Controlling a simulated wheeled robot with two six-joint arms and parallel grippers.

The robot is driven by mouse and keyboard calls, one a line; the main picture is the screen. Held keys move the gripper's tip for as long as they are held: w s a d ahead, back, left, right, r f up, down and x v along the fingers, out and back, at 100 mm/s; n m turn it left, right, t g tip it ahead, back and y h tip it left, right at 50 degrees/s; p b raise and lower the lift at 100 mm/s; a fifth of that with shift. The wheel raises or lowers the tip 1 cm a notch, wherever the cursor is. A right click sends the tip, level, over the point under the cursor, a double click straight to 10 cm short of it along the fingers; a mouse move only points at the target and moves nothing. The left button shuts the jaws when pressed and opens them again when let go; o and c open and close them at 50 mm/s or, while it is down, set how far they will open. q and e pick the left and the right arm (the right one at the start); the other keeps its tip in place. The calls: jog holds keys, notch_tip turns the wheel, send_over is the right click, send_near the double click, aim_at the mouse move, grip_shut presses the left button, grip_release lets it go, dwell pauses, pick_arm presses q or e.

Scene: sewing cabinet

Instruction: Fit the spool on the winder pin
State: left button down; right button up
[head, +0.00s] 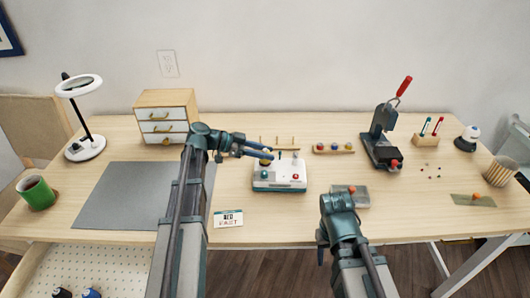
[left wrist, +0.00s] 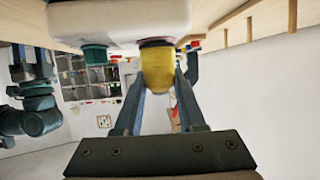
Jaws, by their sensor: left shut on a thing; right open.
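The yellow spool (left wrist: 158,70) is between the two fingers of my left gripper (left wrist: 160,85), which is shut on it. In the head view my left gripper (head: 268,153) is over the left side of the white and teal winder (head: 283,181). In the left wrist view, which looks inverted, the winder's white body (left wrist: 115,22) lies right by the spool's end. I cannot tell whether they touch. The winder pin is hidden at the spool. My right gripper (head: 322,240) is at the front of the desk, open, with its fingers hard to make out.
A rack with pegs (head: 285,145) stands behind the winder. A tray of small coloured spools (head: 333,148) is to its right, and a press (head: 382,140) stands further right.

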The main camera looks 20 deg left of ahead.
pick_arm(q)
jog(key=shift+f, duration=0.15)
jog(key=shift+c, duration=2.1)
grip_release()
jog(key=p+v, duration=0.5)
jog(key=v, duration=0.8)
jog(key=shift+a, duration=0.35)
jog(key=shift+s, duration=0.15)
